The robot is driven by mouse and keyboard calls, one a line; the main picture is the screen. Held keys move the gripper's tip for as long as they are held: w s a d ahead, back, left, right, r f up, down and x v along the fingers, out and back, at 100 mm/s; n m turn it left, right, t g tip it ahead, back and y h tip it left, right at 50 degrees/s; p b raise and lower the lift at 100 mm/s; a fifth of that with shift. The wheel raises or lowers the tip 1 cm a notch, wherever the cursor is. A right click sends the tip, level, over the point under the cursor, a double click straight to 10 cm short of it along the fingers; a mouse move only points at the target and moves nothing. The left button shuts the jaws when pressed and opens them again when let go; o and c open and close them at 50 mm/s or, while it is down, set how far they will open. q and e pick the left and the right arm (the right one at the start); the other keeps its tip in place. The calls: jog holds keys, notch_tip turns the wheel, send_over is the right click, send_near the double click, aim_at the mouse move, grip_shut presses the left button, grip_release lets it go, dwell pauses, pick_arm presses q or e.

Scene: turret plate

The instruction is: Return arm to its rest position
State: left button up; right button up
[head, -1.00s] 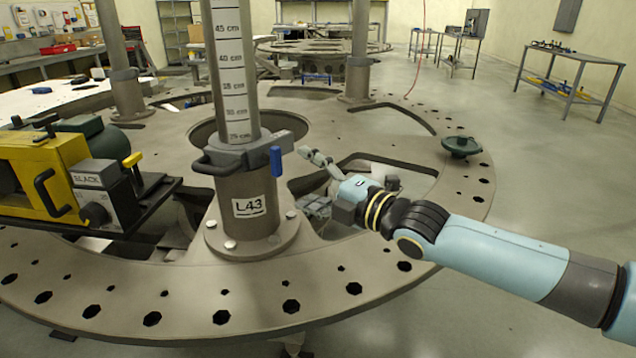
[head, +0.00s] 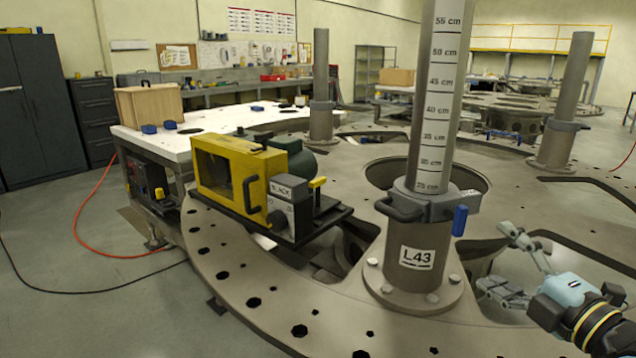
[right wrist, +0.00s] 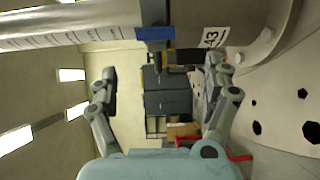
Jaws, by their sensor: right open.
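My right gripper (head: 515,266) is at the right of the head view, just right of the post's clamp, with its fingers spread apart and nothing between them. In the right wrist view its two open fingers (right wrist: 160,95) frame the blue clamp handle (right wrist: 156,33) and the post behind. The graduated post (head: 437,110) stands upright on its L43 base (head: 417,255). The clamp collar (head: 430,204) with its blue handle (head: 460,220) sits around the post; the gripper appears apart from it. My left gripper is in neither view.
The round turret plate (head: 270,300) with holes fills the middle. A yellow machine (head: 235,170) sits on its left part. A white-topped table (head: 180,143), a wooden box (head: 150,106) and dark cabinets (head: 45,105) stand at the left. Floor at left is open, crossed by a red hose (head: 92,236).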

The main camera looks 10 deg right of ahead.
jog(key=s+a+f+m+g, duration=0.6)
jog(key=s+a+m, duration=0.1)
jog(key=a, duration=0.1)
jog(key=s+a+m+g+h, duration=0.1)
jog(key=s+m+g+h, duration=0.2)
jog(key=s+m+g, duration=1)
jog(key=s+d+f+t+b, duration=0.1)
jog(key=s+f+b, duration=0.15)
jog(key=f, duration=0.95)
jog(key=s+d+f+n+t+b, duration=0.1)
jog(key=s+f+b, duration=0.15)
jog(key=f, duration=0.95)
jog(key=s+d+f+t+b, duration=0.15)
jog(key=f+b, duration=0.25)
jog(key=f, duration=0.8)
jog(key=s+f+g+b, duration=0.1)
jog(key=s+f+b, duration=0.4)
jog(key=s+f, duration=1.2)
notch_tip(320, 180, down, 4)
jog(key=shift+s+f+b, duration=0.15)
jog(key=shift+s+b, duration=0.15)
jog(key=shift+b, duration=0.05)
